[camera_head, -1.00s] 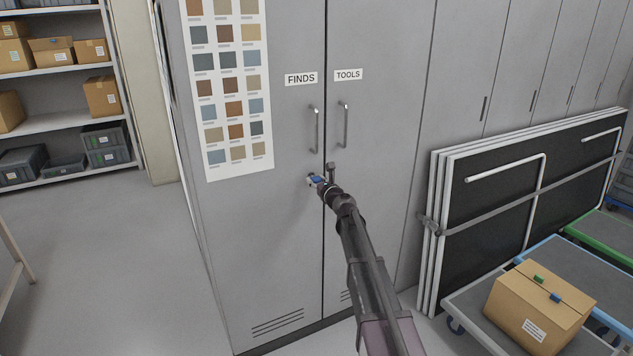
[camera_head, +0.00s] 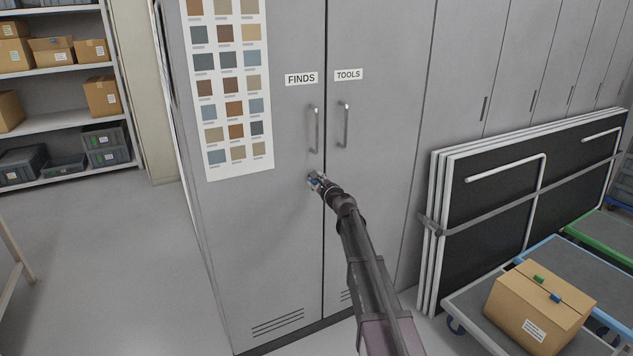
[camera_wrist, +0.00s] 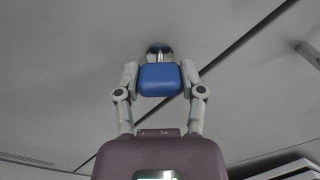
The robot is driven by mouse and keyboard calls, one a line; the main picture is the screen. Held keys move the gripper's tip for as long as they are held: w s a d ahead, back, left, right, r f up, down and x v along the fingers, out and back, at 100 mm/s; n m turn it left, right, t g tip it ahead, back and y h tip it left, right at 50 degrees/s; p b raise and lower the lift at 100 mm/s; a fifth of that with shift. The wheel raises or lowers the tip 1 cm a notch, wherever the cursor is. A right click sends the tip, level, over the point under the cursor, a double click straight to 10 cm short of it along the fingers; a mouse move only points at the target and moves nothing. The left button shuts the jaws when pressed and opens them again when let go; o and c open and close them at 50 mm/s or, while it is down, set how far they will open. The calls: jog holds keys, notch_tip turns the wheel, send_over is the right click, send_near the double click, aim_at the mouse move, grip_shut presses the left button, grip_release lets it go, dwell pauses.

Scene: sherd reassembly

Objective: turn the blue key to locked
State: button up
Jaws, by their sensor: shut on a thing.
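The blue key (camera_wrist: 160,80) sits in a round metal lock (camera_wrist: 160,49) on the grey cabinet door. In the wrist view my gripper (camera_wrist: 160,78) is shut on the key, with one finger against each side of its blue head. Only a speck of the blue key (camera_head: 314,183) shows there.
The FINDS handle (camera_head: 316,130) and TOOLS handle (camera_head: 345,125) are just above my gripper. Folded panels (camera_head: 520,195) lean at the right. A cardboard box (camera_head: 538,308) sits on a trolley. The floor at left (camera_head: 110,260) is clear.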

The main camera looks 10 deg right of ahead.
jog(key=n, duration=0.5)
jog(key=shift+n, duration=2.5)
jog(key=shift+w, duration=0.1)
jog(key=o, duration=1.1)
jog(key=shift+o, duration=0.2)
jog(key=v, duration=1.2)
